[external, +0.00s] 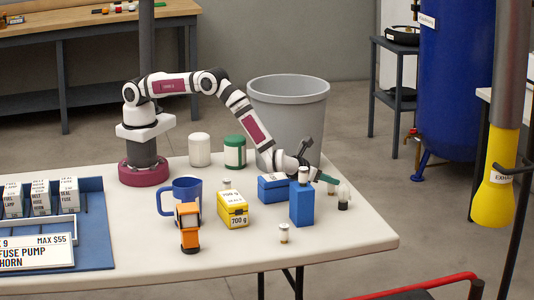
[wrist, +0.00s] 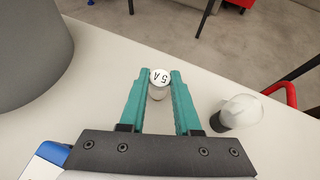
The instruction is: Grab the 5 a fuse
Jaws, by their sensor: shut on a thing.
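The 5 A fuse (wrist: 159,80) is a small cylinder with a white top marked "5 A". In the wrist view it stands between the two teal fingertips of my gripper (wrist: 160,84), which are shut on it. In the external view my gripper (external: 328,179) reaches low over the right part of the table, behind the tall blue block (external: 301,206). The held fuse is not clearly made out there. A clear-topped piece with a dark base (external: 344,198) stands just beside the fingertips; it also shows right of the fingers in the wrist view (wrist: 238,112).
Small white-topped cylinders stand on the tall blue block, on the yellow box (external: 233,211) and on the table (external: 284,233). A low blue box (external: 272,188), blue mug (external: 185,192) and orange toy (external: 188,225) are nearby. A grey bin (external: 288,110) stands behind. The table's right front is clear.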

